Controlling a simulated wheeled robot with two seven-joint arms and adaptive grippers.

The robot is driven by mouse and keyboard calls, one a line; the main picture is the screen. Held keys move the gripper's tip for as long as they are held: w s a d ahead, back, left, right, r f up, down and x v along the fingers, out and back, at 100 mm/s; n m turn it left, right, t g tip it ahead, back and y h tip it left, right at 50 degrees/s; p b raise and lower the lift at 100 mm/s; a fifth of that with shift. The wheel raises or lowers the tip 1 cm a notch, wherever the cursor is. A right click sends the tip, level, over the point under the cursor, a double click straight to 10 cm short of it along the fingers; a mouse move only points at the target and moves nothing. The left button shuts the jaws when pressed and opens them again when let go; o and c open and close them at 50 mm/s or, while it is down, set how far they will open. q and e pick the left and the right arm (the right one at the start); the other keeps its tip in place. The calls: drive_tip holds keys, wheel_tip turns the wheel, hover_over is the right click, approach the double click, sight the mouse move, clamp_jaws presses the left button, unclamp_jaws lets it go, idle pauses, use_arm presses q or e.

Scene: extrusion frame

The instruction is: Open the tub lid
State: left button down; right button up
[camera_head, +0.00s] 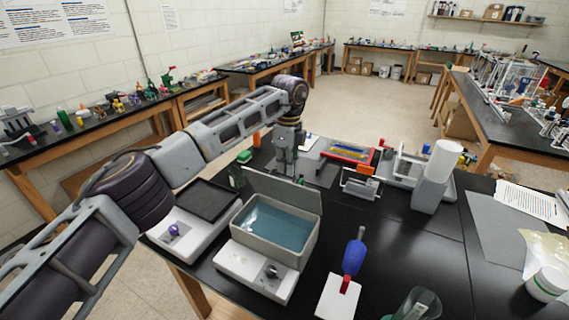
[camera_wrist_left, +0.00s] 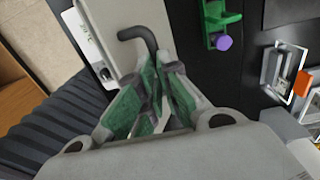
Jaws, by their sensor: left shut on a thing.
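The tub (camera_head: 275,262) is a grey bath of blue-green liquid on a white base with a knob. Its grey lid (camera_head: 283,190) stands raised along the tub's far side, so the liquid shows from above. My left gripper (camera_head: 287,172) is just behind the lid's upper edge, pointing down. In the left wrist view the pale lid (camera_wrist_left: 110,22) has a dark bent handle (camera_wrist_left: 138,36). The handle runs down between the green-padded fingers of my left gripper (camera_wrist_left: 158,80), which are shut on it. The lid partly hides the fingertips in the head view. My right gripper is not in view.
A flat dark-topped device (camera_head: 208,200) stands close left of the tub. A blue-handled tool (camera_head: 354,255) stands in front right, and a glass beaker (camera_head: 418,304) near the front edge. A white cylinder (camera_head: 443,160) stands at the right. Black tabletop right of the tub is fairly clear.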

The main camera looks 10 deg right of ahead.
use_arm(q)
drive_tip(key=shift+d+f, duration=0.1)
drive_tip(key=shift+f, duration=0.75)
drive_tip(key=c, duration=1.8)
unclamp_jaws()
drive_tip(key=shift+o, duration=1)
drive_tip(key=shift+w+d+f, duration=0.1)
drive_tip(key=shift+w+f, duration=0.05)
drive_tip(key=shift+o, duration=0.4)
drive_tip(key=shift+w+d+f, duration=0.1)
drive_tip(key=shift+w+d, duration=0.1)
drive_tip(key=shift+w, duration=0.25)
wheel_tip(320, 180, up, 13)
drive_tip(key=shift+f, duration=0.2)
drive_tip(key=shift+d, duration=0.1)
